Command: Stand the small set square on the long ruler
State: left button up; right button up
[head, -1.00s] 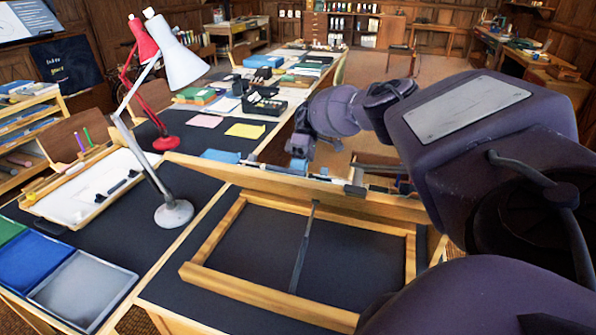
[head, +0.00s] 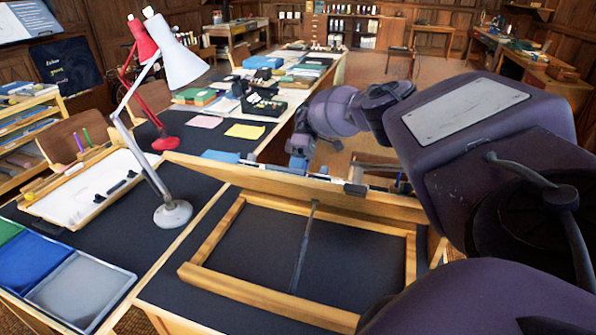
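I cannot make out the small set square or the long ruler in the head view. A tilted drafting board (head: 270,178) stands with its wooden back frame and prop toward me, so its far face is hidden. My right arm comes in from the right and reaches over to the far side of the board. My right gripper (head: 299,164) is at the board's far side, just above its top edge. Its fingertips are mostly hidden behind that edge, so I cannot see whether it is open or holds anything. My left gripper is not in view.
A white lamp (head: 173,214) stands left of the board on a dark desk top, near an open white-lined case (head: 92,190) and shallow trays (head: 82,290). A small dark fitting (head: 355,189) sits on the board's top edge. A long cluttered table extends behind.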

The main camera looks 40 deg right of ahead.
jog(key=shift+o, duration=0.9)
pick_arm(q)
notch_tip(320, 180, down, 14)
jog(key=b, duration=1.4)
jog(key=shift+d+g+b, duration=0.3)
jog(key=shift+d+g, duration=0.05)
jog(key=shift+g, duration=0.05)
pick_arm(e)
jog(key=v, duration=1)
jog(key=shift+w+d, duration=0.25)
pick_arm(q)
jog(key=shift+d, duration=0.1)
pick_arm(e)
jog(key=shift+r, duration=0.25)
